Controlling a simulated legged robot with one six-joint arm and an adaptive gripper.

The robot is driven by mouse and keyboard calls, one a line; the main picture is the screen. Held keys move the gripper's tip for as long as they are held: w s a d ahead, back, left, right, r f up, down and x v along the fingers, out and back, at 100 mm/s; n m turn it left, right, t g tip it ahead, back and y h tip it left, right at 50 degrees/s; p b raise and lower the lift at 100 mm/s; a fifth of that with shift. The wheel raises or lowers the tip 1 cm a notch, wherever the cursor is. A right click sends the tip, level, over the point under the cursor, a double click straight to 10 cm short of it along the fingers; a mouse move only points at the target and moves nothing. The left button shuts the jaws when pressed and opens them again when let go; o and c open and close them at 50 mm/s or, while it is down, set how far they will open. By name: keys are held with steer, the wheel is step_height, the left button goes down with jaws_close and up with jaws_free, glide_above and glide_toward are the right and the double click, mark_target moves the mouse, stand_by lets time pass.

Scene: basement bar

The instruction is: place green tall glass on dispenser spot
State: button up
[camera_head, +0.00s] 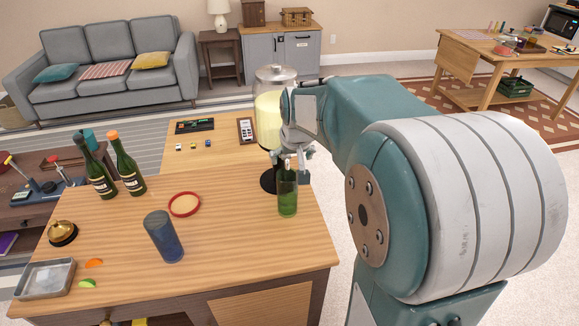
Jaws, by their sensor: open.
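The green tall glass (288,197) stands upright near the right edge of the wooden bar counter (225,240). The drink dispenser (268,118) is a clear lidded jar of pale yellow liquid on a black stand, just behind and left of the glass. My gripper (293,158) is open, directly over the top of the glass, pointing down. The fingertips overlap the glass's rim in the picture; I cannot tell whether they touch it. My gripper hides part of the dispenser's lower right side and its tap area. The dispenser spot is not clearly visible.
On the counter are a blue tumbler (164,237), a red-rimmed dish (185,204), two dark bottles (128,167) (98,172), a brass bell (62,233) and a metal tray (46,279) near citrus pieces. Bare counter lies left of the glass.

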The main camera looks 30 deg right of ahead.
steer(key=s+a+r+n, duration=0.1)
steer(key=s+a+r, duration=0.1)
steer(key=s+a, duration=0.4)
steer(key=s+a+r+n+t+y, duration=0.1)
steer(key=s+a, duration=0.6)
steer(key=s, duration=0.8)
steer(key=shift+s+a+r+n, duration=0.2)
steer(key=shift+r+n, duration=0.15)
steer(key=shift+n, duration=0.25)
